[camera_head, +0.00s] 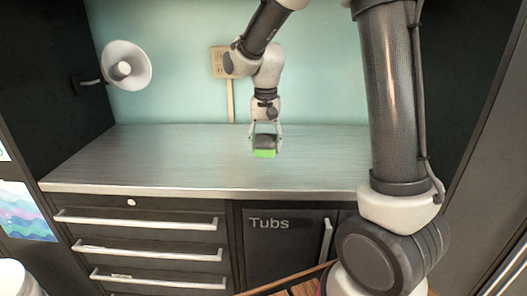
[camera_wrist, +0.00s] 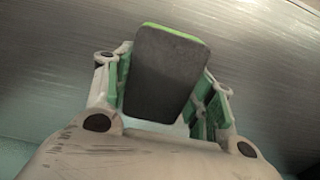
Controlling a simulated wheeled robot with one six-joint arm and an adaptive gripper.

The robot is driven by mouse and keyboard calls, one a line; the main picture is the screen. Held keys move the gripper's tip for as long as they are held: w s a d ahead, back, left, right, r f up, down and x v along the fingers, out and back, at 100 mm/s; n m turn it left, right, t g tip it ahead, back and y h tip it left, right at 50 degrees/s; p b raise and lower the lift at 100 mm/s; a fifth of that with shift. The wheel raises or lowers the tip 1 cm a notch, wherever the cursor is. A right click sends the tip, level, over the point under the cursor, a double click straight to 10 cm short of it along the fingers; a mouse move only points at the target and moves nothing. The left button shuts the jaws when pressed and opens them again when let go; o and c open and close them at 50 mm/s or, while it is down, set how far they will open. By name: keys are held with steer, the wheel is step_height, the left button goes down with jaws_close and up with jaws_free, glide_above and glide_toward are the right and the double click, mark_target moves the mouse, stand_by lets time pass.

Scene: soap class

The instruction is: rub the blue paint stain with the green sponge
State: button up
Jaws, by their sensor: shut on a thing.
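My gripper (camera_head: 266,133) is shut on the green sponge (camera_head: 264,154). In the head view the sponge shows a dark upper part and a bright green lower part, and it hangs over the metal countertop. In the wrist view the sponge (camera_wrist: 165,72) shows its dark grey face with a thin green edge, between the two fingers. I cannot tell whether the sponge touches the counter. No blue paint stain shows on the visible counter in either view.
The metal countertop (camera_head: 160,160) is bare around the sponge. A white wall lamp (camera_head: 127,66) is at the left and an outlet (camera_head: 218,62) is on the back wall. Drawers (camera_head: 140,222) and a cabinet door marked "Tubs" (camera_head: 280,250) lie below the counter edge.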

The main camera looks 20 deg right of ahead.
steer(key=shift+r, duration=1.3)
